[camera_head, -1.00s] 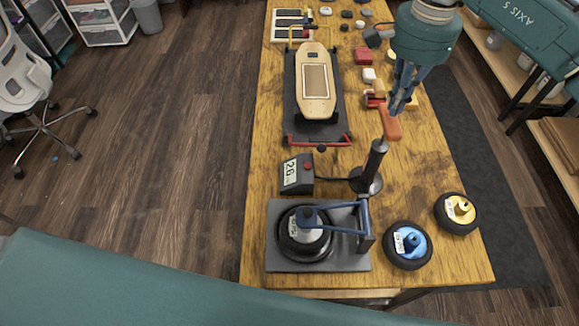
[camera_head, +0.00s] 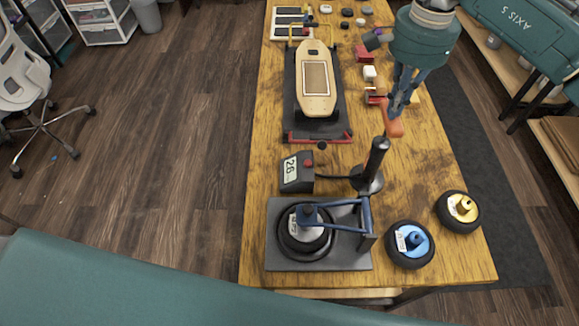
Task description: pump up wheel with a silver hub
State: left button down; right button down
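The wheel with the silver hub (camera_head: 287,238) lies flat in a grey fixture (camera_head: 345,262), under a blue clamp lever (camera_head: 345,229). A black upright pump (camera_head: 371,168) stands behind the fixture, with an orange handle (camera_head: 395,129) at its top. My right gripper (camera_head: 394,115) comes from above with its fingers closed at the handle, which sits close to the top of the pump body. The gauge box (camera_head: 297,173) beside the pump shows digits that look like 26. My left gripper is not in view.
A blue-hub wheel (camera_head: 409,259) and a yellow-hub wheel (camera_head: 458,213) stand right of the fixture. A skateboard deck (camera_head: 316,100) lies on a dark stand behind the gauge. Small parts, including a red vise-like tool (camera_head: 376,97), lie toward the back right.

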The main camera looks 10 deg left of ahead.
jog(key=shift+s+f+b, duration=0.1)
jog(key=shift+f+b, duration=1.75)
jog(key=shift+f, duration=1.25)
jog(key=shift+r+p, duration=2.55)
jog(key=shift+r, duration=1.55)
jog(key=shift+f, duration=0.15)
jog(key=shift+f+b, duration=2.65)
jog(key=shift+f, duration=1.2)
jog(key=shift+r+p, duration=2.5)
jog(key=shift+r, duration=1.45)
jog(key=shift+f, duration=0.15)
